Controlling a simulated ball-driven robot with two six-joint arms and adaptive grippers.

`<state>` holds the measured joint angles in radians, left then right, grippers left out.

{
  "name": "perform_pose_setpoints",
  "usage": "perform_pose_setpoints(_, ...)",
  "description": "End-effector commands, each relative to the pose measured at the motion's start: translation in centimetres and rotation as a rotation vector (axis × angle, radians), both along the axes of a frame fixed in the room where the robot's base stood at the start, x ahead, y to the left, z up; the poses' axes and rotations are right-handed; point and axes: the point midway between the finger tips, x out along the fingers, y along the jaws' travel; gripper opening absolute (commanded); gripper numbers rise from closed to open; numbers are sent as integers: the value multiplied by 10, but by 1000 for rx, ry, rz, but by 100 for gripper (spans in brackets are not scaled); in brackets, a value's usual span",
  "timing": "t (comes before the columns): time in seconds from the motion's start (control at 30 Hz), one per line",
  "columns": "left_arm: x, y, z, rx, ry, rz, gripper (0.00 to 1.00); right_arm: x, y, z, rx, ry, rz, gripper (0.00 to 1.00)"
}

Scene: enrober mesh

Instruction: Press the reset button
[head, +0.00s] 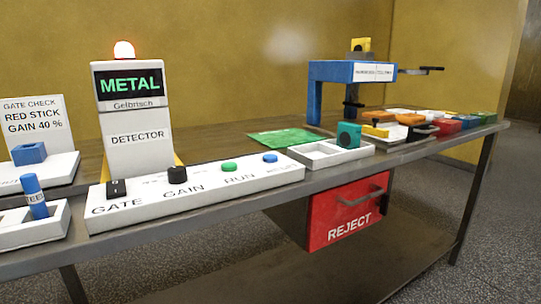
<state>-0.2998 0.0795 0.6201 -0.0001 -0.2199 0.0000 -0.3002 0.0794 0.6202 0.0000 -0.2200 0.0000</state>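A white control panel (215,193) lies along the front of the table. A blue button (270,158) sits at its right end; the small lettering by it is blurred but seems to be the reset label. Left of it are a green button (229,167) over RUN, a black knob (177,174) over GAIN and a black switch (116,188) over GATE. Behind the panel stands the detector (137,140), its display (130,85) reading METAL in green and its red lamp (124,50) lit. Neither of my grippers shows in the head view, and nothing touches the blue button.
A blue stick (35,196) stands in a white tray (50,230) at left, near a sign (33,125). Right of the panel are a divided white tray (315,155), a teal block (348,135) and a blue frame (315,95). A red REJECT drawer (345,208) hangs below the table.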

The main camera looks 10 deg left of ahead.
Motion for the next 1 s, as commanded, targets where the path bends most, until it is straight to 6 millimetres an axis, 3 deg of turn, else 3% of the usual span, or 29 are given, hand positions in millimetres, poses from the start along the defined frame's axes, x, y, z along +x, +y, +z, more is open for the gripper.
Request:
perform_pose_setpoints(0.13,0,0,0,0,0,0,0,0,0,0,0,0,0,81)
perform_pose_setpoints(1.0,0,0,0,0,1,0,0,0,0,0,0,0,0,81)
